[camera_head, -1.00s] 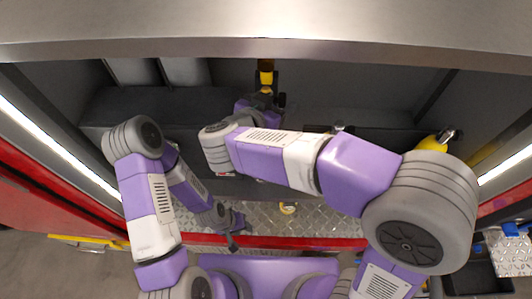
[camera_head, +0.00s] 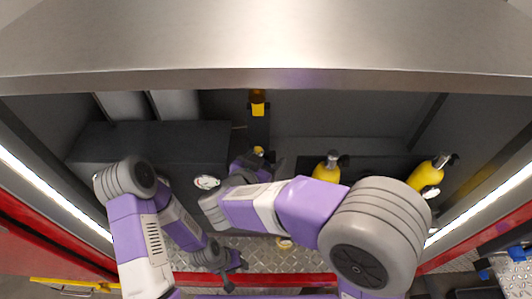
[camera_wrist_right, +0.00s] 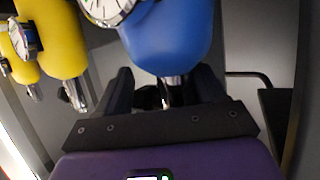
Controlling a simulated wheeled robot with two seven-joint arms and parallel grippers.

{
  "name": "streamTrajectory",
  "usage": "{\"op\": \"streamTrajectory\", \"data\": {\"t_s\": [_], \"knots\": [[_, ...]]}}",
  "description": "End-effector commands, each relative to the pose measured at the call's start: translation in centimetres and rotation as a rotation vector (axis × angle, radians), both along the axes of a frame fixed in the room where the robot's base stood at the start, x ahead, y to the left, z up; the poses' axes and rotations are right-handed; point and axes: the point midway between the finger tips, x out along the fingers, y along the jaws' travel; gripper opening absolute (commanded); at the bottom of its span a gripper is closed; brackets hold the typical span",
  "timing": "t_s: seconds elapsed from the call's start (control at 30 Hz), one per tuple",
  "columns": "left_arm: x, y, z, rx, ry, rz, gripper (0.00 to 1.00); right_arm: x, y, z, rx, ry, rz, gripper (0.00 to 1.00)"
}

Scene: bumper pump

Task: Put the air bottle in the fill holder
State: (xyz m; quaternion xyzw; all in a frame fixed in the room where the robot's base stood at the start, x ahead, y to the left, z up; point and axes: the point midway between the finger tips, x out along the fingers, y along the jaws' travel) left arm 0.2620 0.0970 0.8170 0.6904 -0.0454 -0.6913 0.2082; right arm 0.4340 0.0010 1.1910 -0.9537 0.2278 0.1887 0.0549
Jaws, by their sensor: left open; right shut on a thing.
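My right gripper (camera_wrist_right: 165,88) is shut on the valve end of a blue air bottle (camera_wrist_right: 168,38), which fills the upper middle of the right wrist view. In the head view my right gripper (camera_head: 262,168) is at the middle of the compartment, and my own arm hides the blue bottle there. My left gripper (camera_head: 234,270) is open and empty, low over the tread-plate floor. An upright dark fixture with a yellow part (camera_head: 258,104) stands on the back wall behind my right gripper. I cannot tell whether it is the fill holder.
A metal edge (camera_head: 270,78) runs overhead.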

Motion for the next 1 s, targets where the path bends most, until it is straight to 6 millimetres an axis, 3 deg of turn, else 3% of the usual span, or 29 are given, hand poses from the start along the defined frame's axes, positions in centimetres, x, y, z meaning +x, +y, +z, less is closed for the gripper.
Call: {"op": "streamTrajectory", "data": {"t_s": [0.27, 0.3, 0.33, 0.73, 1.0], "knots": [[0.0, 0.0, 0.0, 0.000, 0.000, 0.000, 0.43, 0.1, 0.0, 0.2, 0.002, -0.009, -0.001, 0.00], [0.0, 0.0, 0.0, 0.000, 0.000, 0.000, 0.43, 0.0, 0.0, -0.1, 0.000, -0.001, 0.000, 0.75], [0.0, 0.0, 0.0, 0.000, 0.000, 0.000, 0.43, 0.0, 0.0, -0.1, 0.000, -0.001, 0.000, 0.80], [0.0, 0.0, 0.1, 0.000, 0.000, 0.000, 0.43, -0.6, 0.4, 0.3, 0.001, -0.002, 0.001, 0.80], [0.0, 0.0, 0.7, 0.000, 0.000, 0.000, 0.43, -4.9, 2.6, 2.4, 0.001, -0.003, 0.005, 0.80]]}}
